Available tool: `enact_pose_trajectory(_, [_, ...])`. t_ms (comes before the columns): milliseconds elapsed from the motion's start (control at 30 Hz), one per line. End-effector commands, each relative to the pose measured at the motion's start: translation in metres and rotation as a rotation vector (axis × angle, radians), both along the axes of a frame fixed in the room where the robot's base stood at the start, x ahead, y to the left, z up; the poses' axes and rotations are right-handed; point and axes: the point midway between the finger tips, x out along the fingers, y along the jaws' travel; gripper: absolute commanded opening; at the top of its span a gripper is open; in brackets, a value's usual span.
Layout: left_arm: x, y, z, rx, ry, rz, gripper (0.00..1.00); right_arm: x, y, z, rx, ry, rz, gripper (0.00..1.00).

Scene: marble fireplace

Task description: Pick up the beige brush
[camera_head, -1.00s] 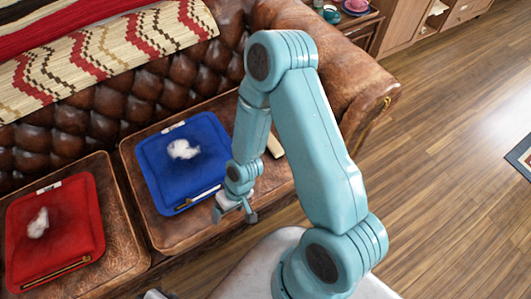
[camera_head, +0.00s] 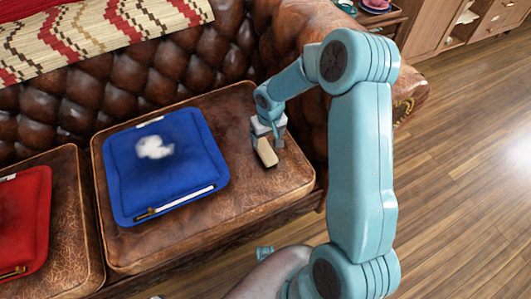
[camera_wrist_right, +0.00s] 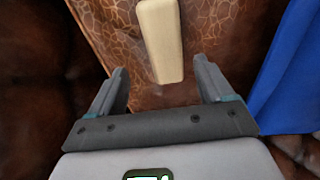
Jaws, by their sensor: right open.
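The beige brush (camera_head: 266,153) is a small pale block lying on the brown leather seat cushion, right of the blue cushion. It also shows in the right wrist view (camera_wrist_right: 162,40), with its near end between and just ahead of the fingertips. My right gripper (camera_head: 266,135) is open above the brush's far end, and its fingers (camera_wrist_right: 159,75) stand apart on either side with nothing held. In the head view the gripper hides part of the brush. I cannot tell the exact height gap. My left gripper is not in view.
A blue cushion (camera_head: 120,165) with white fluff and a pen-like stick lies left of the brush. A red cushion (camera_head: 25,220) lies further left. The leather sofa back and arm (camera_head: 292,50) rise behind and right. Leather around the brush is clear.

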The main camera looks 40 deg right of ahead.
Motion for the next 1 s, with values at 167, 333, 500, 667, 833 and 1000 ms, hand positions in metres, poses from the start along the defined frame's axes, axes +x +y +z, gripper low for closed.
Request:
enact_pose_trajectory(167, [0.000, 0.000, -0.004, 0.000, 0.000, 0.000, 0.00, 0.002, 0.002, -0.014, 0.000, 0.000, 0.002, 0.81])
enact_pose_trajectory(333, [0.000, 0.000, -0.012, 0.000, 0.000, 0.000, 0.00, 0.003, 0.004, -0.031, 0.001, 0.001, 0.003, 0.81])
enact_pose_trajectory(500, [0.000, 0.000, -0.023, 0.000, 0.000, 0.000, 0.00, 0.004, 0.005, -0.060, 0.001, 0.001, 0.002, 0.81])
enact_pose_trajectory(667, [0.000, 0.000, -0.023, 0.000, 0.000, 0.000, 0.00, 0.006, 0.003, -0.066, 0.000, 0.000, 0.001, 0.81])
enact_pose_trajectory(833, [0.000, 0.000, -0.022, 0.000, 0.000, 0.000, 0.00, 0.005, 0.001, -0.065, 0.000, -0.001, 0.001, 0.65])
enact_pose_trajectory(1000, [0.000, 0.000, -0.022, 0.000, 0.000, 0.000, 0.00, 0.005, 0.001, -0.065, 0.000, -0.001, 0.001, 0.23])
